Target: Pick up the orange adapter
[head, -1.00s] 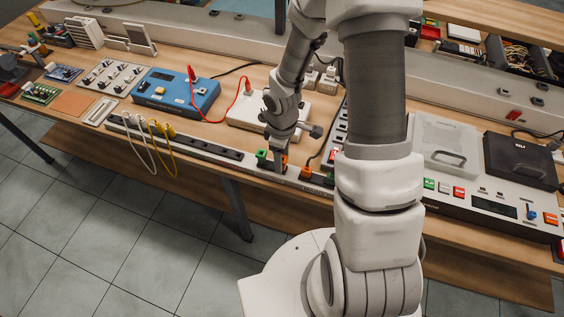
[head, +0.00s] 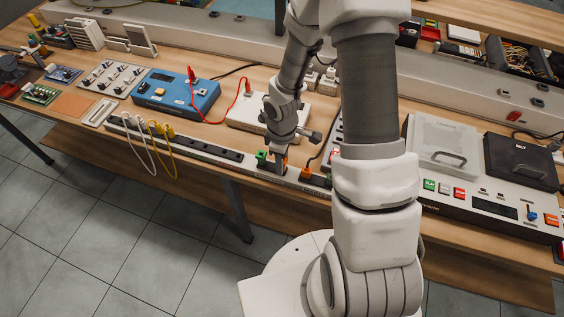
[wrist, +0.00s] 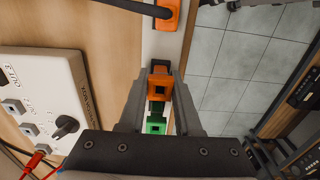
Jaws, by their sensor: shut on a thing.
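The orange adapter (wrist: 158,87) is a small block with a dark square socket, between the two grey fingers of my gripper (wrist: 161,74) in the wrist view. My gripper is shut on it. In the head view my gripper (head: 278,164) is low over the power strip (head: 215,154), with a bit of the orange adapter (head: 285,161) showing beside the fingers. I cannot tell whether the adapter is clear of the strip. A green adapter (wrist: 155,126) sits close by, also seen left of my gripper in the head view (head: 262,157).
An orange plug with a black cable (head: 305,173) is just right of my gripper on the strip. A white box with a knob (wrist: 45,105) stands beside the strip. White and yellow cables (head: 165,135) hang at the left. Open floor lies in front.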

